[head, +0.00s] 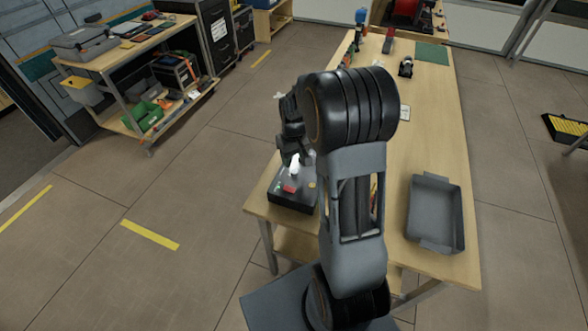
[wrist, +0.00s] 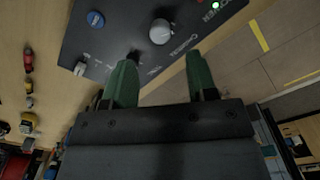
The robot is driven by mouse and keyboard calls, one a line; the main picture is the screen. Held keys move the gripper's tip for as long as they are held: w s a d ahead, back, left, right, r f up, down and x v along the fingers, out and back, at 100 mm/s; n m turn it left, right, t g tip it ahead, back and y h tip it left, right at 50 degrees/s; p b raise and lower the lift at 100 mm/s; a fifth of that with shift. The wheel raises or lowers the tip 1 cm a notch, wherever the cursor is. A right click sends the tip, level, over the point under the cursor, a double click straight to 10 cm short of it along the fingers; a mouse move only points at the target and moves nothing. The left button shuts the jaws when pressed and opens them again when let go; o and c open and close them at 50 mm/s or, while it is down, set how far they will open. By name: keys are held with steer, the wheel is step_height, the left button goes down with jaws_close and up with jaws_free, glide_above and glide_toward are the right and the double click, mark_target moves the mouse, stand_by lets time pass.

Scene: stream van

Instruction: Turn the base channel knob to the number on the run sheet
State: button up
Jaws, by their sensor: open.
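The dark base box (head: 282,200) sits at the near left corner of the wooden table, partly hidden behind my arm. In the wrist view its panel (wrist: 120,32) carries a round pale grey knob (wrist: 160,31) beside lettering that looks like "CHANNEL". The knob's setting is too small to read. My gripper (wrist: 164,57) is open, with its two green fingers spread on either side of the knob's line. The knob shows beyond the fingertips, and nothing is between them. In the head view my gripper (head: 293,158) is over the box. I cannot make out a run sheet for certain.
The panel also has a lit green lamp (wrist: 196,5) by "POWER", a blue button (wrist: 95,18) and a small switch (wrist: 80,68). A grey tray (head: 436,244) lies on the table at right. A small pale card (head: 404,112) lies farther back. A loaded workbench (head: 110,60) stands at left.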

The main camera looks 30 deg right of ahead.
mark_target(294, 171)
steer(key=shift+f, duration=3.15)
steer(key=shift+c, duration=0.5)
steer(key=c, duration=0.8)
steer(key=shift+c, duration=0.2)
steer(key=shift+m, duration=0.3)
steer(key=m, duration=0.2)
steer(key=shift+m+b, duration=0.9)
steer(key=shift+m, duration=1.6)
